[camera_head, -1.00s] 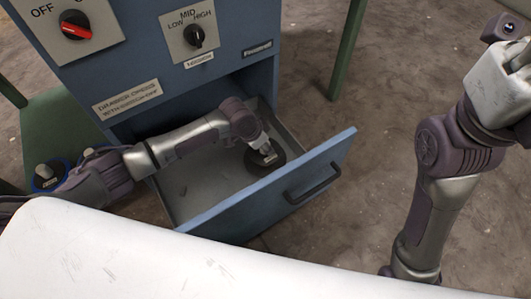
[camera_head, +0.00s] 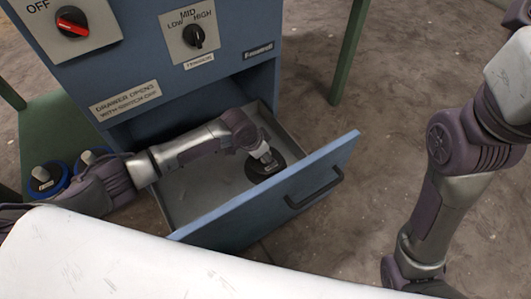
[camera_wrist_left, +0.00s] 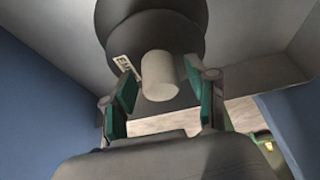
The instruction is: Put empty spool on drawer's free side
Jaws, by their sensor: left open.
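The empty spool is a dark disc with a pale central peg and a partly readable label. It lies on the right side of the open drawer (camera_head: 192,207) in the head view (camera_head: 268,172). The left wrist view shows the spool close up (camera_wrist_left: 182,28). My left gripper (camera_head: 262,152) is over the spool inside the drawer. In the wrist view its green-padded fingers (camera_wrist_left: 160,82) are apart, one on either side of the peg, with gaps visible. My right arm is at the right edge of the head view; its gripper is out of the picture.
The blue cabinet (camera_head: 140,60) with switch (camera_head: 72,22) and knob (camera_head: 194,36) stands behind the drawer. Blue-rimmed spools (camera_head: 48,180) stand on a green surface at left. The drawer's left part looks bare. A handle (camera_head: 314,188) sticks out in front.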

